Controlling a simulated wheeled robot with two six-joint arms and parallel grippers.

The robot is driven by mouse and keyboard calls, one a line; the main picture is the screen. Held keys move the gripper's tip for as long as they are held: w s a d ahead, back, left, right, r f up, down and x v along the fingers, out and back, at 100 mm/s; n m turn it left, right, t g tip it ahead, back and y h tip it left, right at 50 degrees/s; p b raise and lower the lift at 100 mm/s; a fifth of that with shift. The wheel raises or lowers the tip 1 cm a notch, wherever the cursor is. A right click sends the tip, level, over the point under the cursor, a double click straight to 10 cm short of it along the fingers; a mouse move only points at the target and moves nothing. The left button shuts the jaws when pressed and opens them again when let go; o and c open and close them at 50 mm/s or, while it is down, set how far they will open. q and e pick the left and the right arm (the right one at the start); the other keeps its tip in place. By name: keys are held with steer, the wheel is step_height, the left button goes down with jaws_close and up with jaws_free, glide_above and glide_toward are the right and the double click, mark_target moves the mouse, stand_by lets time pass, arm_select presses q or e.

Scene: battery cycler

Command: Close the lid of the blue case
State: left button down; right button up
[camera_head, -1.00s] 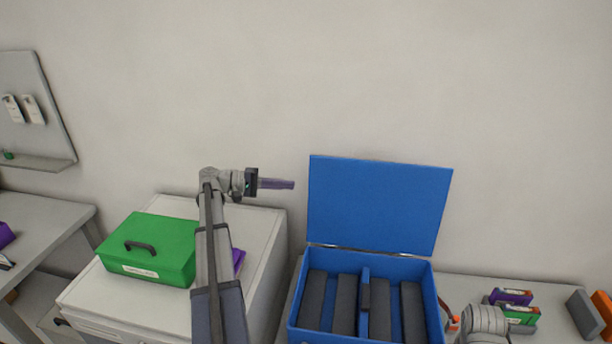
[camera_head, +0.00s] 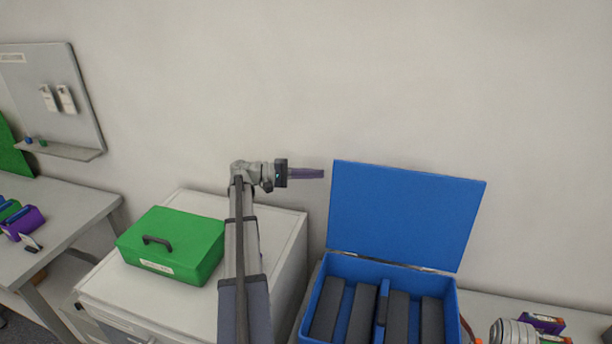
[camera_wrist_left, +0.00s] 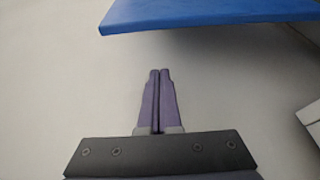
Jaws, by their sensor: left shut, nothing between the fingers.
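The blue case (camera_head: 341,268) stands open on the counter at the right in the head view, with dark grey blocks in its compartments. Its blue lid (camera_head: 405,215) stands raised at the back, hinged along the case's rear edge. My left gripper (camera_head: 322,173) is shut and empty, level with the upper part of the lid and just left of its left edge, apart from it. In the left wrist view, the shut purple fingers (camera_wrist_left: 158,75) point toward the pale wall, and the lid's edge (camera_wrist_left: 200,14) crosses the top.
A closed green case (camera_head: 172,245) with a dark handle sits on a white cabinet (camera_head: 290,228), left of my left arm. A grey table (camera_head: 60,205) with coloured packs is at the far left. Small packs (camera_head: 541,323) lie right of the blue case. The wall is close behind.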

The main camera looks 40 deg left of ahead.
arm_select(q)
steer(key=shift+d+r, duration=0.15)
steer(key=shift+d, duration=2.5)
arm_select(e)
steer(key=shift+r, duration=0.15)
